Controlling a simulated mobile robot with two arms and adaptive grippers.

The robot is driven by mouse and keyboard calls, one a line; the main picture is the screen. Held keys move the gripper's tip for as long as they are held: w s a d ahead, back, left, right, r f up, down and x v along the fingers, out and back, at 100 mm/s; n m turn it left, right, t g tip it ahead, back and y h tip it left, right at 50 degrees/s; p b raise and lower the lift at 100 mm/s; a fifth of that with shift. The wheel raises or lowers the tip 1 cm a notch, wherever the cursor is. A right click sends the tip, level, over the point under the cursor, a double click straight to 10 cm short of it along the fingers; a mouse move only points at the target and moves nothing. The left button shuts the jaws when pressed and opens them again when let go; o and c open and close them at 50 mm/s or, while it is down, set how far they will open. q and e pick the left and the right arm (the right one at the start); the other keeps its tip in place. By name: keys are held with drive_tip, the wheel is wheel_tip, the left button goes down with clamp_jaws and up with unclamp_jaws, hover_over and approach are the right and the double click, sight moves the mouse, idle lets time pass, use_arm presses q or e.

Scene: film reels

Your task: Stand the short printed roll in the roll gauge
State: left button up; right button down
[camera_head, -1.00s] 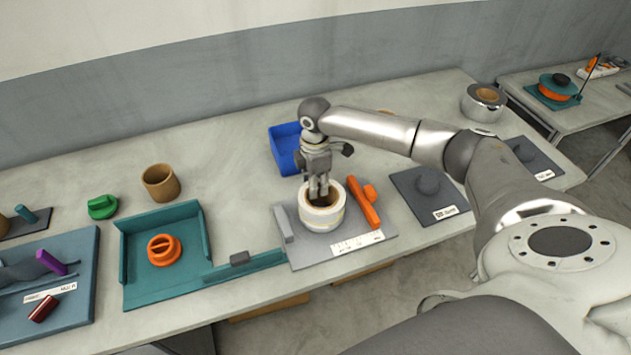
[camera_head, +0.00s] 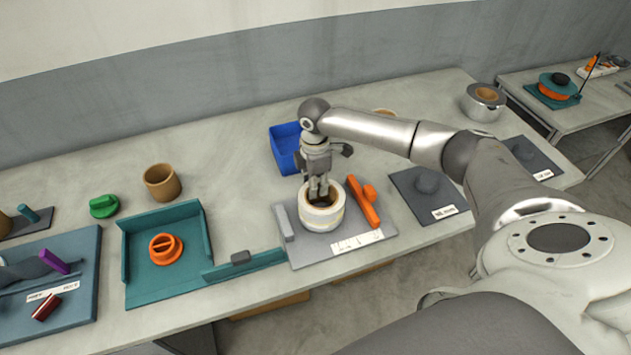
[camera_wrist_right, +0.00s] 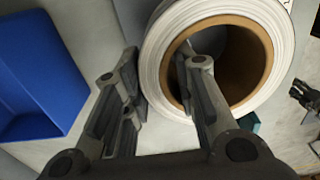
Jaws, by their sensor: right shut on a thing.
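The short printed roll (camera_head: 321,216) is a white ring with a brown core. It stands upright over the grey plate of the roll gauge (camera_head: 310,255), between a grey jaw (camera_head: 285,223) on its left and an orange jaw (camera_head: 362,203) on its right. My right gripper (camera_head: 318,195) points down and is shut on the roll's wall. In the right wrist view, one finger of the gripper (camera_wrist_right: 160,95) is inside the core and the other outside the roll (camera_wrist_right: 272,30). I cannot tell whether the roll's underside touches the plate. My left gripper is out of view.
A teal tray (camera_head: 133,285) with an orange knobbed piece (camera_head: 166,248) lies left of the gauge. A blue bin (camera_head: 283,145) stands behind it. A dark plate with a knob (camera_head: 428,190) lies to the right. A brown tube (camera_head: 161,182) stands at the back left.

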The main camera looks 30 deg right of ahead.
drive_tip(key=shift+f, duration=0.5)
idle(0.4)
drive_tip(key=c, duration=1.5)
unclamp_jaws()
drive_tip(key=shift+o, duration=0.2)
wheel_tip(320, 180, up, 9)
drive_tip(key=p, duration=0.8)
drive_tip(key=shift+f, duration=0.2)
drive_tip(key=shift+r, duration=1.2)
